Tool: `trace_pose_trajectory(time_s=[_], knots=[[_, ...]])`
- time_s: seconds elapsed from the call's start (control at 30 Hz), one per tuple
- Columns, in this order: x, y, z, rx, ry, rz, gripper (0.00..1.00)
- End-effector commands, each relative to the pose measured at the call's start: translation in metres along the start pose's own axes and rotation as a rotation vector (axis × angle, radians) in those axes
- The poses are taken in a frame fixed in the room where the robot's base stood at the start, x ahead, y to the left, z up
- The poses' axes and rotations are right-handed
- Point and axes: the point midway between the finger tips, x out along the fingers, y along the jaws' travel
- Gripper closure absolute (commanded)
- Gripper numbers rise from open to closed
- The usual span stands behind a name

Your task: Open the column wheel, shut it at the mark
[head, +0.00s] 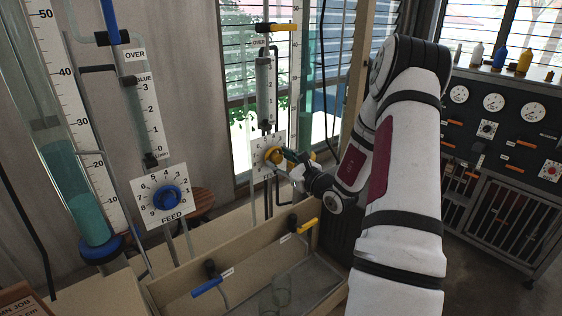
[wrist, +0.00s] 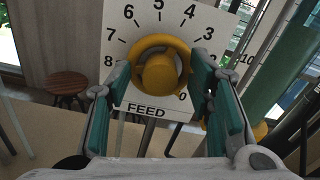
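The yellow column wheel (head: 273,155) sits on a white numbered dial plate (head: 262,146) on the right-hand rig. In the wrist view the yellow wheel (wrist: 160,68) fills the middle of its dial (wrist: 185,20), marked FEED below. My gripper (head: 290,160) is at this wheel from the right. In the wrist view my gripper (wrist: 160,78) is open, with one teal finger on each side of the wheel; I cannot tell whether they touch it. The right glass column (head: 303,75) with its scale is partly hidden. Its liquid level is unclear.
A blue feed wheel (head: 171,197) and a left column (head: 78,190) holding teal liquid stand at left. Below, a wooden trough (head: 235,252) has blue (head: 207,287) and yellow (head: 307,226) handled taps and glass beakers (head: 281,290). A gauge panel (head: 505,125) stands at right. A stool (wrist: 67,84) is behind.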

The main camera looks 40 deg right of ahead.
Motion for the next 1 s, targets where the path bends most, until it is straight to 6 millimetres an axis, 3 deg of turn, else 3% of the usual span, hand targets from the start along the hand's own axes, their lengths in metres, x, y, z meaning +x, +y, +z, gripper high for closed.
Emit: trace_pose_trajectory(time_s=[0.27, 0.7, 1.0], knots=[[-0.011, -0.001, 0.000, -0.001, 0.001, -0.001, 0.53], [-0.095, -0.001, -0.001, 0.001, 0.002, -0.003, 0.53], [-0.120, 0.000, 0.000, 0.000, 0.000, -0.001, 0.53]])
